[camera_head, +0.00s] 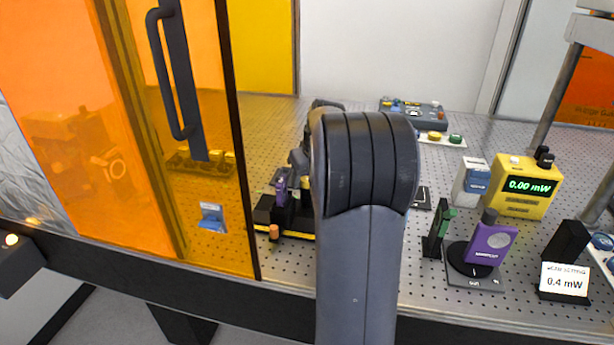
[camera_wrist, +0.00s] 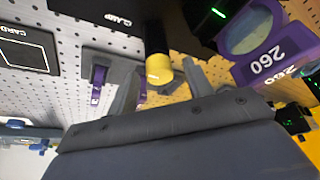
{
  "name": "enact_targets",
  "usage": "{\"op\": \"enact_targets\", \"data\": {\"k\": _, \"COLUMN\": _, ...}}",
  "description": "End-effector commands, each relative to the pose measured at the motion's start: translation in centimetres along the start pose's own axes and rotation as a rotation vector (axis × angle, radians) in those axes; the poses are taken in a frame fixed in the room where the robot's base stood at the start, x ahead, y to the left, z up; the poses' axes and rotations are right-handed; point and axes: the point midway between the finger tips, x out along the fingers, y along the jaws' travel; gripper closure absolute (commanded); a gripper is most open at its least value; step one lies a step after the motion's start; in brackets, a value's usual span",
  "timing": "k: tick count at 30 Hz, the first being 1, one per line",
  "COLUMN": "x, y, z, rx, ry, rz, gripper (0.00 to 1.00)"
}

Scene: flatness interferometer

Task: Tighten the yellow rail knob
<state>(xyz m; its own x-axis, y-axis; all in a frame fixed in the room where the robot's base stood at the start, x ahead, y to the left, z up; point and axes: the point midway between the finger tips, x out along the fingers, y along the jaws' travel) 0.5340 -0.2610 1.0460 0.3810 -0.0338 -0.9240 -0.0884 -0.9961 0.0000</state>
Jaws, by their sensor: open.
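The yellow knob (camera_wrist: 158,68) shows in the wrist view as a yellow cap on a dark shaft, below a black block marked "CLAMP". My gripper (camera_wrist: 163,72) is open, with one grey finger to the left of the knob and one to the right. The knob lies between the fingertips in the picture; I cannot tell whether either finger touches it. In the head view my arm hides the knob and most of my gripper. A black rail assembly with a yellow edge (camera_head: 291,236) shows left of my arm.
In the head view, the orange panel door (camera_head: 55,120) stands left. A yellow meter (camera_head: 523,190) and a purple sensor head (camera_head: 490,243) stand right on the perforated table.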

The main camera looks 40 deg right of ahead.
Motion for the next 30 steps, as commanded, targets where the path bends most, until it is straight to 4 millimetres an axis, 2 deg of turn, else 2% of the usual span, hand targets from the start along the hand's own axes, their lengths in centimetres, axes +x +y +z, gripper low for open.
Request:
{"op": "enact_targets", "data": {"k": 2, "x": -0.02, "y": 0.0, "z": -0.01, "rx": 0.0, "ry": 0.0, "rz": 0.0, "gripper": 0.56}}
{"op": "enact_targets", "data": {"k": 17, "x": -0.06, "y": 0.0, "z": -0.01, "rx": 0.0, "ry": 0.0, "rz": 0.0, "gripper": 0.96}}
{"op": "enact_targets", "data": {"k": 30, "x": -0.17, "y": -0.15, "z": -0.1, "rx": 0.096, "ry": 0.001, "rz": 0.041, "gripper": 0.96}}
